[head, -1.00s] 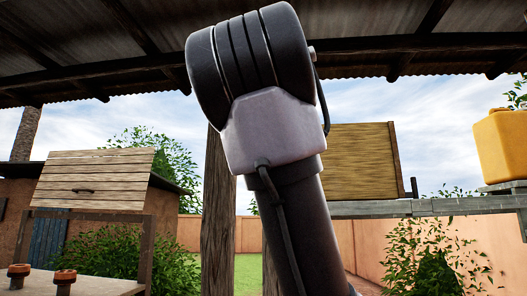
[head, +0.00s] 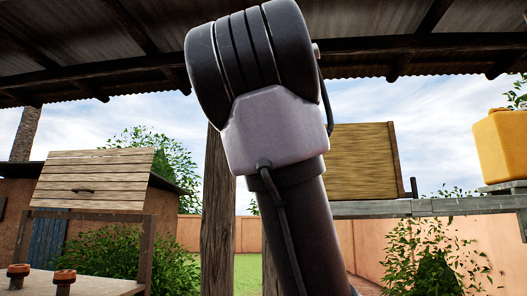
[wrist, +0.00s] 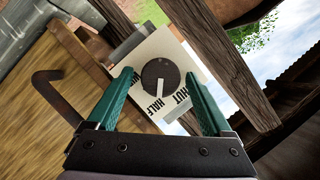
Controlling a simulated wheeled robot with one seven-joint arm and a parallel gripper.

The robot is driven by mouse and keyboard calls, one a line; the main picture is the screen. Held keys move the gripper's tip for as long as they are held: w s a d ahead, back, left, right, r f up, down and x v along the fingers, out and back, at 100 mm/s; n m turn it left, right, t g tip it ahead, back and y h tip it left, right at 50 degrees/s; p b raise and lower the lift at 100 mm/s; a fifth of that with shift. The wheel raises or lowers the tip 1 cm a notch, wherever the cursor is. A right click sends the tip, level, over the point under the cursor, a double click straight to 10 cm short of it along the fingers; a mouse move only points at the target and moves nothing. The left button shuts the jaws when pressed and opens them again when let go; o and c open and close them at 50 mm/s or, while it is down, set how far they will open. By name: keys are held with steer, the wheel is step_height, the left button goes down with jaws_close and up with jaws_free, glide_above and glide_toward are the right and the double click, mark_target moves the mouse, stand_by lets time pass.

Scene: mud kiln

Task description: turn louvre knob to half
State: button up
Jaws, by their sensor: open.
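The dark round louvre knob (wrist: 161,78) sits on a pale dial plate (wrist: 152,48) in the wrist view. Its white pointer line runs downward in the picture, towards the HALF lettering, with SHUT to its right. A third label at the left is partly hidden by a finger. My gripper (wrist: 159,74) is open, with its green fingers on either side of the knob. Gaps show between the fingers and the knob, and whether the tips reach its depth cannot be told. In the head view my arm fills the centre, and neither knob nor gripper can be seen.
A rusty hooked bar (wrist: 50,95) and a wooden panel (wrist: 35,130) lie left in the wrist view. In the head view, a wooden post (head: 218,215) stands behind my arm, a yellow container (head: 502,145) sits at right, and a table (head: 100,284) is at lower left.

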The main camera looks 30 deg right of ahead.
steer(key=v, duration=1)
steer(key=s+a+f+n+g+y, duration=0.2)
steer(key=s+a+f+n, duration=0.1)
steer(key=f, duration=0.9)
steer(key=s+a+f+n+g+y, duration=0.2)
steer(key=s+a+f+n, duration=0.1)
steer(key=f, duration=1)
steer(key=s+a+f+n+g+y, duration=0.2)
steer(key=s+a+f, duration=0.2)
steer(key=f, duration=0.8)
steer(key=shift+a+f+n+g+y, duration=0.25)
steer(key=shift+a+n+g+y, duration=0.05)
steer(key=shift+a+n+g, duration=0.1)
